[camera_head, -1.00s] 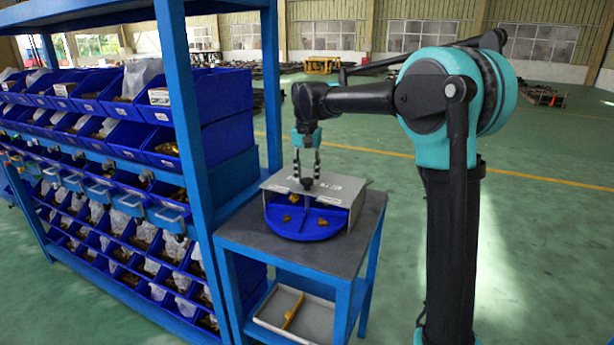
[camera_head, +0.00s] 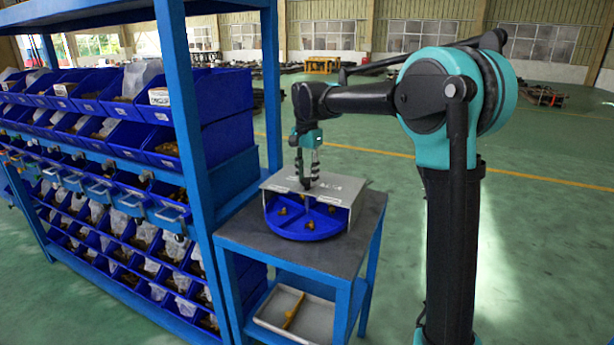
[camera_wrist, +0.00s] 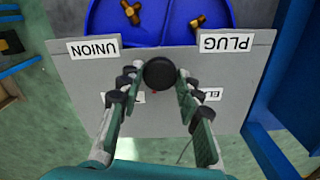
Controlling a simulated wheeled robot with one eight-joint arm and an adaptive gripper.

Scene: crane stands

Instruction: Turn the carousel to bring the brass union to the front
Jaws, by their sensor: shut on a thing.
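The blue carousel (camera_head: 300,235) sits on a small table under a grey cover plate (camera_head: 345,190), its front part exposed. Several small brass fittings lie in its divided compartments, one at left (camera_head: 282,211), one at front (camera_head: 310,225). In the wrist view two brass fittings show, at left (camera_wrist: 131,12) and right (camera_wrist: 198,22); I cannot tell which is the union. The plate bears a UNION label (camera_wrist: 93,49) and a PLUG label (camera_wrist: 220,42), upside down; two more are partly hidden by the fingers. My gripper (camera_head: 308,182) is shut on the black knob (camera_wrist: 160,73) above the plate.
A blue shelf rack (camera_head: 185,130) full of parts bins stands close at left. The blue-legged table (camera_head: 350,225) has a lower grey tray (camera_head: 270,318) holding a yellow piece (camera_head: 292,312). Open green floor lies to the right.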

